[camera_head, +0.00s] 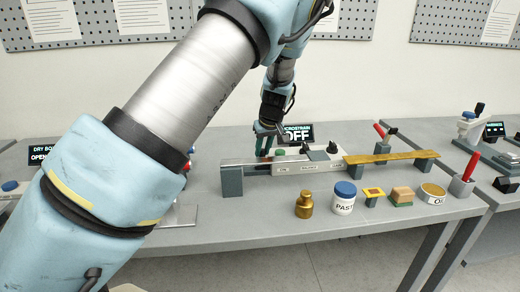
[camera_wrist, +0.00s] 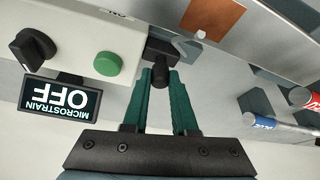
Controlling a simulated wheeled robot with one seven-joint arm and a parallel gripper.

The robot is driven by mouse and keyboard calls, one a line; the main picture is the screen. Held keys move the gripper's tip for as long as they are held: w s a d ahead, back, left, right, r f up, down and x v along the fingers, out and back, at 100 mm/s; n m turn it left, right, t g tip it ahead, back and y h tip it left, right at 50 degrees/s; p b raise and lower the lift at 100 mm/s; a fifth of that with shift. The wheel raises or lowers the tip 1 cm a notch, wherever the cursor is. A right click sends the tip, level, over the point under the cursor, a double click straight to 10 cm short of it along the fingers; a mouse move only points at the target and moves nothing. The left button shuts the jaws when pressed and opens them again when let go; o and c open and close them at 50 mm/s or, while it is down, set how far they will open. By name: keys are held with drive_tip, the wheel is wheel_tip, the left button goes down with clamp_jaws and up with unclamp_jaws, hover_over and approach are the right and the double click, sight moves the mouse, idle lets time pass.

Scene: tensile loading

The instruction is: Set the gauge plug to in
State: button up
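The gauge plug (camera_wrist: 161,72) is a small black knob in the wrist view, at the edge of a dark block beside the white gauge box (camera_wrist: 75,52). My gripper (camera_wrist: 160,76) has its two green fingertips on either side of the plug, very close to it. I cannot tell whether they touch it. In the head view my gripper (camera_head: 265,140) is over the left part of the long bench fixture (camera_head: 232,181), and the plug is too small to make out. The microstrain display (camera_wrist: 60,95) reads OFF; it also shows in the head view (camera_head: 299,134).
A green button (camera_wrist: 107,63) and black dial (camera_wrist: 32,48) are on the gauge box near my fingers. A brass weight (camera_head: 304,205), paste jar (camera_head: 343,200) and several small items stand along the front of the table (camera_head: 260,225). A brass-coloured strip (camera_head: 390,157) spans supports at right.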

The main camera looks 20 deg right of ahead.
drive_tip(key=o, duration=0.5)
drive_tip(key=shift+s+d, duration=0.1)
drive_tip(key=shift+d, duration=0.1)
drive_tip(key=shift+c, duration=0.2)
drive_tip(key=b+v, duration=0.2)
drive_tip(key=v, duration=0.9)
drive_tip(key=shift+s+f, duration=0.1)
